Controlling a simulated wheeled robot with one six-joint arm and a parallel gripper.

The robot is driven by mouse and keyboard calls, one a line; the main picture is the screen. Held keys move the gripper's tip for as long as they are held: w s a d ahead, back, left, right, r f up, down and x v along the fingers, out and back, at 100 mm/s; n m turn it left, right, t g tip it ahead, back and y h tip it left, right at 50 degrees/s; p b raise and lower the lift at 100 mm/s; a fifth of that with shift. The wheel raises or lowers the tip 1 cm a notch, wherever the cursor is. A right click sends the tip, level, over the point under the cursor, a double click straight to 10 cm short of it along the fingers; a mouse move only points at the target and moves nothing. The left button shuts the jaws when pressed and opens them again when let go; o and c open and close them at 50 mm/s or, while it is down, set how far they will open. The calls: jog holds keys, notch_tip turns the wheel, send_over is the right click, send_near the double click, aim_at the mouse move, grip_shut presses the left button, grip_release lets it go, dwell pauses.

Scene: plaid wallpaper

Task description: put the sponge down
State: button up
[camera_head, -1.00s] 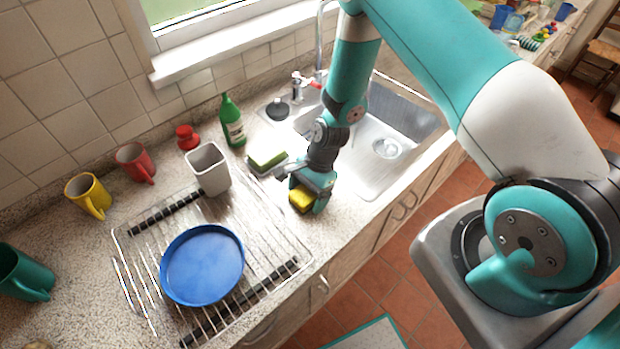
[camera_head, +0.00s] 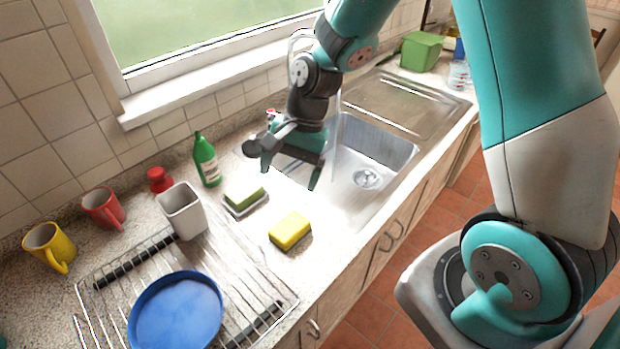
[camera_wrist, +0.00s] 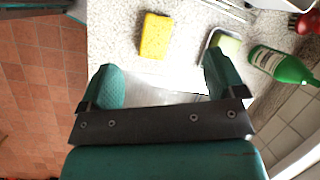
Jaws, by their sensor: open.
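A yellow sponge (camera_head: 290,231) lies flat on the speckled counter, between the dish rack and the sink. It also shows in the wrist view (camera_wrist: 155,36), beyond my fingertips and apart from them. A second, green-topped sponge (camera_head: 244,195) sits on a small dish behind it, near the green bottle; in the wrist view this green sponge (camera_wrist: 227,46) is partly hidden by my right-hand finger. My gripper (camera_head: 288,174) is raised over the near left edge of the sink, open and empty. Its two spread fingers show in the wrist view (camera_wrist: 165,82).
A wire dish rack (camera_head: 245,275) holds a blue plate (camera_head: 177,314). A grey cup (camera_head: 182,212), green bottle (camera_head: 206,160), red mug (camera_head: 103,208) and yellow mug (camera_head: 50,246) stand along the wall. The steel sink (camera_head: 375,150) is at the right.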

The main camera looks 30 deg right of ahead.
jog(key=s+a+r+n, duration=0.2)
jog(key=s+r+n, duration=0.5)
jog(key=s+n, duration=0.1)
jog(key=s+a+r+n+t, duration=0.1)
jog(key=s+a+r+n, duration=0.2)
jog(key=s+r+n, duration=0.5)
jog(key=shift+s+r, duration=0.2)
jog(key=shift+s, duration=0.6)
jog(key=shift+f+b, duration=2.9)
